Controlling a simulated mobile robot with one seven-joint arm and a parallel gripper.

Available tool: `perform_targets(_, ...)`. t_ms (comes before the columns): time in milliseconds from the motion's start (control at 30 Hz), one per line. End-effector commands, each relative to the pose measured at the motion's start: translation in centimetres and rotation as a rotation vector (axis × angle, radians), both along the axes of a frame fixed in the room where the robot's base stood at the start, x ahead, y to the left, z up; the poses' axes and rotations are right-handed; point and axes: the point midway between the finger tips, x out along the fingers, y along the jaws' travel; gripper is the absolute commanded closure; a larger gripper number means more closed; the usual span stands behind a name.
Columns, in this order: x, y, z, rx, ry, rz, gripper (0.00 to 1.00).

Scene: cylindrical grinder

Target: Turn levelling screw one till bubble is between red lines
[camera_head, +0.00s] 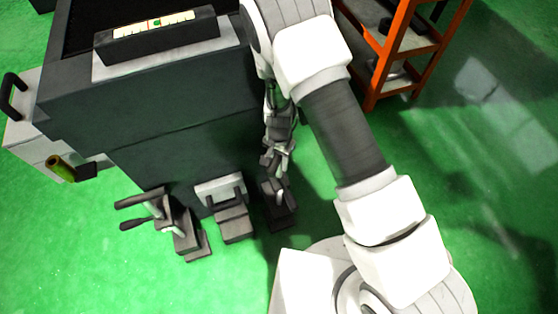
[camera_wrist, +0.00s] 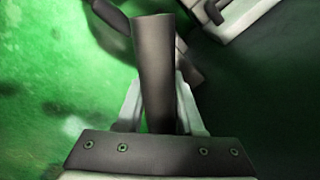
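The spirit level (camera_head: 155,24) lies in a dark block on top of the grey machine, at the upper left of the head view. A green bubble shows near the middle of its pale strip; the red marks are too small to judge the bubble against them. My gripper (camera_head: 277,158) reaches down beside the machine's right side, at the rightmost levelling screw (camera_head: 279,207). In the wrist view a dark round handle (camera_wrist: 154,60) stands between my two pale fingers (camera_wrist: 158,95). They press close on both sides of it with no gap visible. The fingertips are partly hidden behind it.
Other levelling screws stand at the machine's foot, one in the middle (camera_head: 234,215) and one at the left (camera_head: 172,222) with bar handles. An orange shelf rack (camera_head: 398,50) stands at upper right. The green floor (camera_head: 90,270) is clear in front.

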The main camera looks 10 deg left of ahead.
Motion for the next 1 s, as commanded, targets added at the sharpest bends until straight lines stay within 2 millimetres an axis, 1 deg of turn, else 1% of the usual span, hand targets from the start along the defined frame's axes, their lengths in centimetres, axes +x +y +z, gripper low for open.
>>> perform_targets(33,0.00,0.01,0.01,0.000,0.000,0.000,0.78)
perform_targets(100,0.00,0.01,0.02,0.000,0.000,0.000,0.91)
perform_targets(167,0.00,0.00,0.02,0.000,0.000,0.000,1.00)
perform_targets(1000,0.02,0.00,0.04,0.000,-0.001,-0.001,1.00)
